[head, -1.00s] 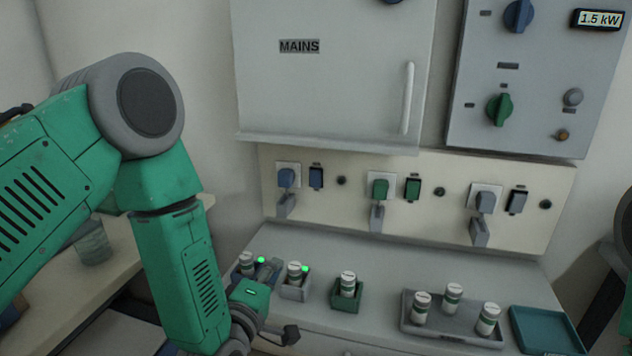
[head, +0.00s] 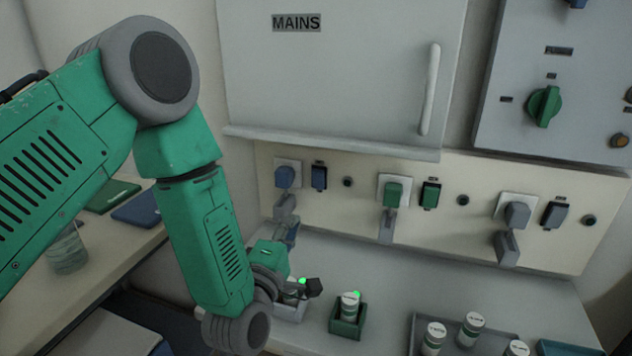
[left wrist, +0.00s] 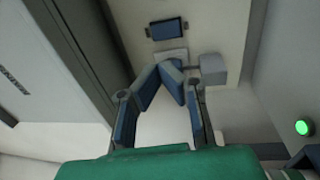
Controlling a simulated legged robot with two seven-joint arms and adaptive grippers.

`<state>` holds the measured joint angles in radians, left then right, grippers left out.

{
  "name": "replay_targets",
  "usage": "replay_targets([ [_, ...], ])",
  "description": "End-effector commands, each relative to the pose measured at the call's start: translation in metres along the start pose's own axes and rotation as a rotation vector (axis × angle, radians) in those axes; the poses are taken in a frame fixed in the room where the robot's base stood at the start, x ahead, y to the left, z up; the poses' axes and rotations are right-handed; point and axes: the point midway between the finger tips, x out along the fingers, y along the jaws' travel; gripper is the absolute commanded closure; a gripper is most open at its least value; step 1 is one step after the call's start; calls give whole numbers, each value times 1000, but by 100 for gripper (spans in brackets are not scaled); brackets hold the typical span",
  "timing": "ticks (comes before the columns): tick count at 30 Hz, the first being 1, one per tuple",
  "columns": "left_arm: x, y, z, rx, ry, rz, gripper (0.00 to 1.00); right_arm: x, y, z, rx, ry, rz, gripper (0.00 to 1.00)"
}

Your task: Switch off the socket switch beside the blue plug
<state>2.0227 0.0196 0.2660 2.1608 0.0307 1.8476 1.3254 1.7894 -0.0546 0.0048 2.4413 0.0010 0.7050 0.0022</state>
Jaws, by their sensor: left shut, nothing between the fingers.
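The blue plug (head: 285,177) sits in the leftmost wall socket in the head view. The blue socket switch (head: 319,177) is just to its right; the left wrist view shows this switch (left wrist: 167,29) beyond my fingertips, beside the socket plate (left wrist: 171,54). My left gripper (head: 292,229) is below the plug, near the grey piece hanging under it. In the left wrist view the left gripper's fingers (left wrist: 160,76) meet at their tips, shut and empty, apart from the switch. They hide much of the plug. My right gripper is out of view.
A green plug (head: 393,194) with green switch (head: 431,194) and a grey plug (head: 517,214) with dark switch (head: 554,214) stand further right. The mains cabinet (head: 345,85) overhangs the sockets. Below, a green holder (head: 348,324) and other labelled jars occupy the bench.

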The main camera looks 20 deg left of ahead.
Motion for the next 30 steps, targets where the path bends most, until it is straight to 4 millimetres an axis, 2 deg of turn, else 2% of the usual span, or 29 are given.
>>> replay_targets([
  [5, 19, 1, 0, 1, 0, 5, 100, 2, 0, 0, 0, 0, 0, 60],
  [15, 91, 0, 0, 1, 0, 6, 100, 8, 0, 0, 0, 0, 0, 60],
  [21, 123, 0, 0, 2, 0, 3, 100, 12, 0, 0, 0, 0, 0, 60],
  [25, 134, 0, 0, 1, -1, 2, 100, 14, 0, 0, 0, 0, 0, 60],
  [30, 138, 1, 0, 1, -1, 1, 100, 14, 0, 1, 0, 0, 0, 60],
])
